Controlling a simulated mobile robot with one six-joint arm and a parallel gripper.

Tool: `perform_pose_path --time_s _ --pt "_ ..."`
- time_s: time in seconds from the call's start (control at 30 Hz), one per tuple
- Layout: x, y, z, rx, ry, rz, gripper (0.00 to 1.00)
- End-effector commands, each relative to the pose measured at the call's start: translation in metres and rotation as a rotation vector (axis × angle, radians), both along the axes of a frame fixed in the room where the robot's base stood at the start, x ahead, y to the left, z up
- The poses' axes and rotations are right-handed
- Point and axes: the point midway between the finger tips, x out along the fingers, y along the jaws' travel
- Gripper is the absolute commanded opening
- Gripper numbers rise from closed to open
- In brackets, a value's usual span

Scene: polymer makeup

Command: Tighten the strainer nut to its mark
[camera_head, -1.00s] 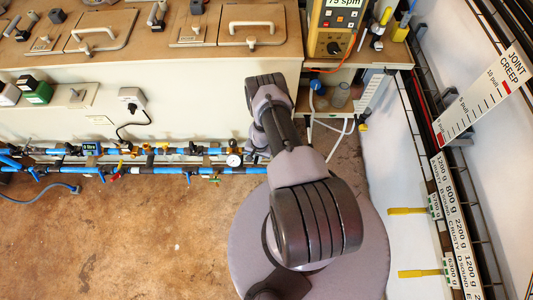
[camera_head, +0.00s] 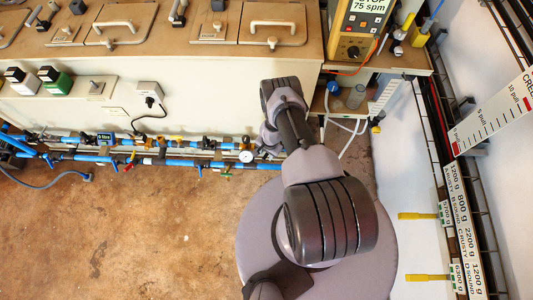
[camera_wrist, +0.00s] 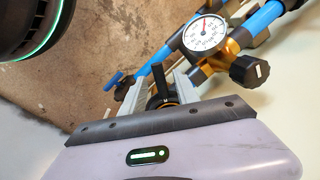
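In the wrist view, my gripper (camera_wrist: 158,92) has its two pale fingers on either side of a dark round part with a brass-coloured centre (camera_wrist: 160,102). This may be the strainer nut, but I cannot read a mark on it. Whether the fingers touch it is unclear. A white dial gauge (camera_wrist: 205,32) and a brass fitting with a black knob (camera_wrist: 249,70) are just beyond, to the right. In the head view, the gauge (camera_head: 247,156) sits on the blue pipe run, and my arm hides the gripper.
Blue pipes (camera_head: 190,162) with valves run along the front of the cream bench (camera_head: 210,95). A blue hose (camera_head: 62,185) lies on the brown floor (camera_head: 150,225), which is open at left. Yellow-handled items (camera_head: 417,216) stick out from the wall at right.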

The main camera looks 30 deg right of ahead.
Motion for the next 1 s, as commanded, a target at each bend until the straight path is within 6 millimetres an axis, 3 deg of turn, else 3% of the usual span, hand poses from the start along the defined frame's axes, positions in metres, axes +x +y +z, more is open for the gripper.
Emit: perform_pose_path --time_s 0.17,0.4,0.6,0.8,1.0 --pt "-0.002 -0.001 0.029 0.000 0.000 -0.001 0.37" --pt "-0.009 -0.004 0.100 0.000 0.000 -0.002 0.37" --pt "-0.014 -0.006 0.150 0.000 0.000 -0.001 0.37" --pt "-0.017 -0.007 0.173 0.000 0.000 0.000 0.37" --pt "-0.017 -0.008 0.173 0.000 0.000 0.000 0.37"
